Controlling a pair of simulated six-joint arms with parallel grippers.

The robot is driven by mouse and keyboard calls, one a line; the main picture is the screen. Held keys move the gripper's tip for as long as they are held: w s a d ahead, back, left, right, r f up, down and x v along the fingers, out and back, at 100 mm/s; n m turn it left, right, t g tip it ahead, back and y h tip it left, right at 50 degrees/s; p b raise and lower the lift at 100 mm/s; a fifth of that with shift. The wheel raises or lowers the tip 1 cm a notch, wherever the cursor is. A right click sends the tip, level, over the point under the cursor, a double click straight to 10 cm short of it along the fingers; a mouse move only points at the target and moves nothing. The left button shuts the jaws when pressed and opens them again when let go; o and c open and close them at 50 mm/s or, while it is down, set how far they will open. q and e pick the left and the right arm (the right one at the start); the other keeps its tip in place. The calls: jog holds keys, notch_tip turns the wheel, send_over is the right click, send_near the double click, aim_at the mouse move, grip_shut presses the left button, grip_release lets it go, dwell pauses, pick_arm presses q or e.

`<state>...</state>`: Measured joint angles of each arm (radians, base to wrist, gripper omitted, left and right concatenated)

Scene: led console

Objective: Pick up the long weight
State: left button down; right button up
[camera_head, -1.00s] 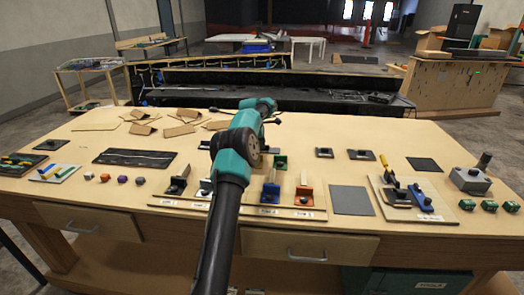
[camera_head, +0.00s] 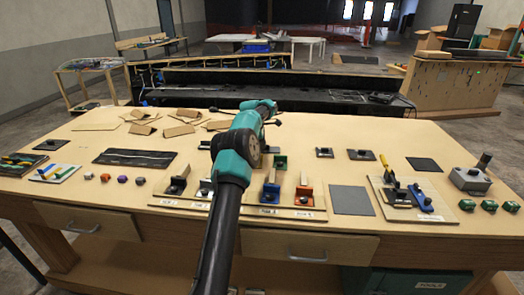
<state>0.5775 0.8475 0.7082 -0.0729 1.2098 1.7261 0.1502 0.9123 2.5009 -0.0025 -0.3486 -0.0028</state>
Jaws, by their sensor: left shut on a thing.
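My left arm reaches up the middle of the head view and hides much of the table centre. Its gripper (camera_head: 264,121) is mostly hidden behind the teal wrist. It is shut on a thin dark bar with knobbed ends, which I take to be the long weight (camera_head: 277,122). One end shows right of the wrist and the other to the left; its middle is hidden. I cannot tell how far the bar is above the table. Dark flat edges show on both sides of the arm below it. My right gripper is not in view.
Boards with small clamps and levers (camera_head: 268,194) stand along the front middle. A grey pad (camera_head: 351,200), a tool board (camera_head: 410,200) and a grey box (camera_head: 470,179) lie to the right. Folded cardboard pieces (camera_head: 178,131) and a dark panel (camera_head: 134,157) lie to the left.

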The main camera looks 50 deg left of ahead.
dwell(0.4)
pick_arm(q)
notch_tip(320, 180, up, 9)
jog(key=shift+w, duration=0.1)
jog(key=shift+r, duration=0.5)
dwell(0.6)
